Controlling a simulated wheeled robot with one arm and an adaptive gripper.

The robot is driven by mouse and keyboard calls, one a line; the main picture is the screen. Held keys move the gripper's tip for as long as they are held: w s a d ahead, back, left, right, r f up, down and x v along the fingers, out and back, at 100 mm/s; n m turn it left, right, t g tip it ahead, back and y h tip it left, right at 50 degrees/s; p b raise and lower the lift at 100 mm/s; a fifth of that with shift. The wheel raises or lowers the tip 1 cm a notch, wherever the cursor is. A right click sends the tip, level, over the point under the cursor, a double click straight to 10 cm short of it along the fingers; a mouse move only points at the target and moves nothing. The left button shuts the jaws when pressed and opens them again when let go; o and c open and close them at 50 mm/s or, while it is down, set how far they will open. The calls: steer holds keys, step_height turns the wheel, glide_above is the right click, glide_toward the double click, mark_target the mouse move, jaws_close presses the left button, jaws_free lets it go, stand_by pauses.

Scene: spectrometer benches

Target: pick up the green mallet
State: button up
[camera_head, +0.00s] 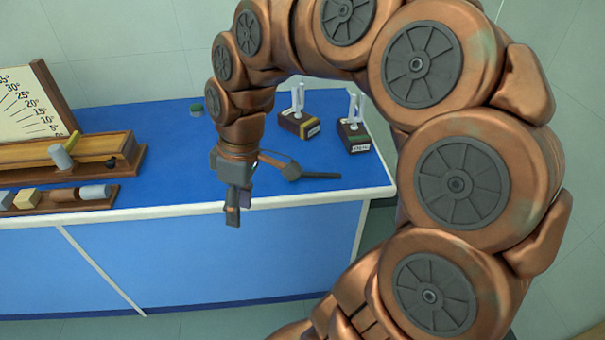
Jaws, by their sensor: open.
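No mallet that is plainly green shows. A mallet-like tool with a grey head and a yellow-green handle (72,146) leans on the wooden stand at the left. Another tool with a brown head and a dark handle (320,175) lies on the blue bench top, just right of my gripper; part of it may be hidden behind the gripper. My gripper (233,217) is open and points down at the bench's front edge. It looks empty, and its height above the bench is hard to tell.
The blue bench (170,170) has a pale front edge. A wooden angle-scale stand (85,155) and a rack of small blocks (85,205) are at the left. A small green-topped jar (197,110) and two boxed instruments (300,124) (352,138) stand farther back.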

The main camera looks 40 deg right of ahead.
steer(key=w+d+n+t, duration=0.1)
steer(key=w+d, duration=0.5)
steer(key=n+t+y, duration=0.1)
steer(key=n+t, duration=0.1)
glide_toward(310, 173)
steer(key=shift+w+a+f+p, duration=0.1)
steer(key=shift+w+a+p, duration=0.05)
steer(key=shift+a, duration=0.25)
steer(key=shift+w+a+f+p, duration=0.1)
steer(key=shift+w+a+p, duration=0.05)
steer(key=shift+a, duration=0.25)
steer(key=shift+s+d+f, duration=0.1)
steer(key=shift+d+f, duration=0.15)
steer(key=shift+f, duration=0.3)
steer(key=shift+p+x, duration=0.45)
steer(key=shift+x, duration=0.55)
steer(key=shift+p+x, duration=1.15)
steer(key=shift+x, duration=0.8)
steer(key=shift+f, duration=0.65)
jaws_close()
